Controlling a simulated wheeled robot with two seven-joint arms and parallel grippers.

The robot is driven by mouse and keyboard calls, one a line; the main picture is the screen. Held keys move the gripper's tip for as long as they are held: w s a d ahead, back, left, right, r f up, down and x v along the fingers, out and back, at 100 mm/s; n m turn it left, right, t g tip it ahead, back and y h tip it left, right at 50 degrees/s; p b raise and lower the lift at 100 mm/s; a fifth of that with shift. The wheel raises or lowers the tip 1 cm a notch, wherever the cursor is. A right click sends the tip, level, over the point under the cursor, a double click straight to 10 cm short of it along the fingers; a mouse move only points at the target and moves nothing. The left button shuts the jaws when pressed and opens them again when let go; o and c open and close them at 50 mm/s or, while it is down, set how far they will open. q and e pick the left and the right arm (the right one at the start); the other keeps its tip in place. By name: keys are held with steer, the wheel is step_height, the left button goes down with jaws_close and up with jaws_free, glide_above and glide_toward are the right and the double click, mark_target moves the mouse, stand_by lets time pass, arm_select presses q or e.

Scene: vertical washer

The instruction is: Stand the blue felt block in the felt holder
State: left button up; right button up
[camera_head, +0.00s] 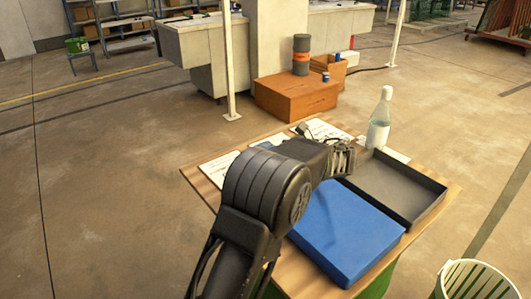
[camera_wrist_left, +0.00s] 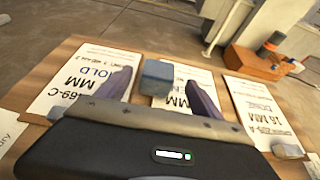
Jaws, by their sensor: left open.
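A small blue-grey block (camera_wrist_left: 157,77), which looks like the felt block, lies on the middle printed sheet in the left wrist view. A patch of blue (camera_head: 266,145) shows on the middle sheet in the head view, partly behind my left arm. My left gripper (camera_wrist_left: 158,90) is open and empty. Its two dark fingers frame the block in the left wrist view, but I cannot tell how far off it is. In the head view my left gripper (camera_head: 342,160) is over the table, partly hidden by its own arm. I cannot identify the felt holder. My right gripper is not in view.
A large blue box (camera_head: 345,240) and a grey tray (camera_head: 425,200) take up the table's right side. A clear bottle (camera_head: 378,130) stands behind the tray. Another small grey piece (camera_wrist_left: 288,151) lies on the right sheet. A pale slatted basket (camera_head: 470,285) stands at lower right.

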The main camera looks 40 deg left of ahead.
mark_target(268, 148)
arm_select(q)
steer(key=shift+a, duration=0.2)
steer(key=x, duration=0.5)
steer(key=shift+a+p, duration=0.15)
steer(key=shift+p, duration=0.25)
steer(key=shift+s, duration=0.1)
steer(key=shift+c, duration=0.2)
steer(key=c, duration=1.5)
step_height(268, 148, up, 10)
stand_by(0.4)
